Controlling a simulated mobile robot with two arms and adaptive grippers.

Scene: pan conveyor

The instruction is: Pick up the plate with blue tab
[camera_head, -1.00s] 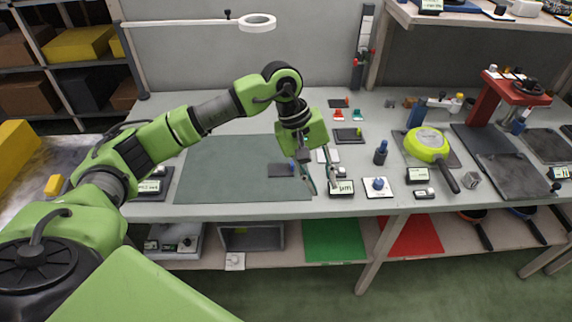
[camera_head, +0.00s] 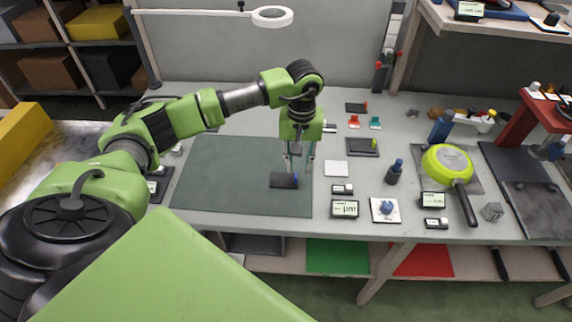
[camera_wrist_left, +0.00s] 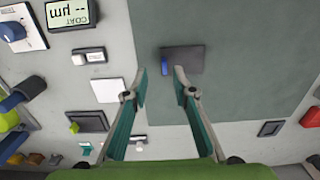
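The plate with blue tab (camera_head: 282,180) is a small dark grey square lying flat on the green mat (camera_head: 225,165), with its blue tab on its right edge. It also shows in the left wrist view (camera_wrist_left: 185,59), at top centre with the tab (camera_wrist_left: 165,68) on its left edge. My left gripper (camera_head: 300,168) points down just beside the tab side of the plate. In the left wrist view its two teal-padded fingers (camera_wrist_left: 160,82) stand apart with nothing between them, and the tab lies just ahead of the gap. My right gripper is not in view.
Right of the mat are a white square (camera_head: 336,168), a coat-reading display (camera_head: 345,209), a blue-knobbed white pad (camera_head: 384,211) and a lime pan (camera_head: 447,161). A dark plate with a green tab (camera_head: 361,147) lies behind. The mat's left part is clear.

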